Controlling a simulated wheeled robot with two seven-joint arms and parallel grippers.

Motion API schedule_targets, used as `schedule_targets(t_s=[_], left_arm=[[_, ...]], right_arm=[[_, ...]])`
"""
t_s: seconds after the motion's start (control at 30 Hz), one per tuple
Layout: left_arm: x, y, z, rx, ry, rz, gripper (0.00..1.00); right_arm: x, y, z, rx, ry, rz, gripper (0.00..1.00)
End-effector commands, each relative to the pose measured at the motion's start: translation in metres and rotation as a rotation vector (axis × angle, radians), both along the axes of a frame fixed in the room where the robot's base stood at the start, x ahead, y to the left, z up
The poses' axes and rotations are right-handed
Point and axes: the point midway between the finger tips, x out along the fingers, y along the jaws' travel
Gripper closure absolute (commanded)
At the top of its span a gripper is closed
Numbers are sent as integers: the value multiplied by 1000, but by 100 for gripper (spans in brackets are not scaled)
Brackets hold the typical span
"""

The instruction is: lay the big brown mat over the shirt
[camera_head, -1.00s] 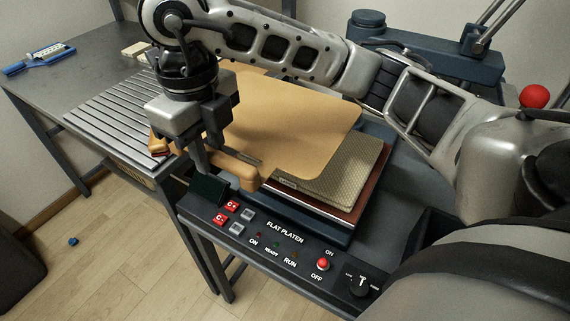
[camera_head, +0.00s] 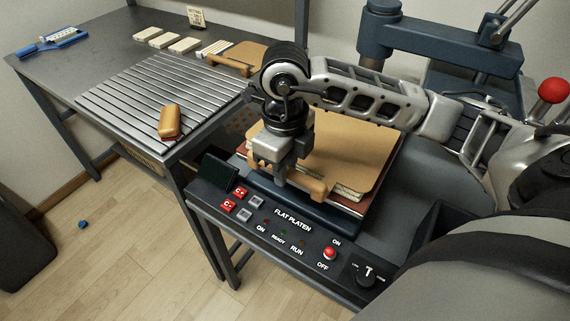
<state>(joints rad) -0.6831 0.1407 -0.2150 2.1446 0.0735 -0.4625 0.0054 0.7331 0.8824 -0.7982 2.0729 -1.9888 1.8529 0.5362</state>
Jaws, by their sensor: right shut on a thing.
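The big brown mat (camera_head: 345,152) is over the flat platen, with a thick tan handle (camera_head: 314,188) along its front edge. My right gripper (camera_head: 287,181) is shut on the mat near the left part of this handle. The shirt, a folded beige patterned cloth (camera_head: 347,193), shows only as a strip under the mat's front right corner; the rest is hidden. I cannot tell whether the mat rests fully on it. My left gripper is not in view.
The press control panel (camera_head: 299,227) lies in front, with a dark press arm (camera_head: 425,38) behind. A slatted metal rack (camera_head: 150,95) with a tan-handled block (camera_head: 170,122) is at the left.

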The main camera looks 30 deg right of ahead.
Motion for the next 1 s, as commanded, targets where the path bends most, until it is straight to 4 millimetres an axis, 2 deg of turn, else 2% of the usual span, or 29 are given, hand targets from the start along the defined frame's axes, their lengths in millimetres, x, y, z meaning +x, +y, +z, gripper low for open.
schedule_targets(t_s=[0.23, 0.27, 0.33, 0.6, 0.73, 0.87, 1.0], left_arm=[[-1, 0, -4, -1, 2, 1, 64], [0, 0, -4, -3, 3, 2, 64], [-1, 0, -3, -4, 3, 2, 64], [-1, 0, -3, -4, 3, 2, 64], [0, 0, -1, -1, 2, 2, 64], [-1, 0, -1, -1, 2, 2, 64], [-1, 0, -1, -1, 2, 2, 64]], right_arm=[[0, 0, -2, -1, -1, 0, 100], [0, 0, -3, 0, 0, 0, 78], [0, 0, -1, 0, 0, 0, 58], [0, 0, -1, 0, 0, 0, 58], [1, 0, 7, 0, -2, 0, 58], [1, 1, 28, 0, -6, 2, 58], [2, 1, 60, 1, -8, 2, 58]])
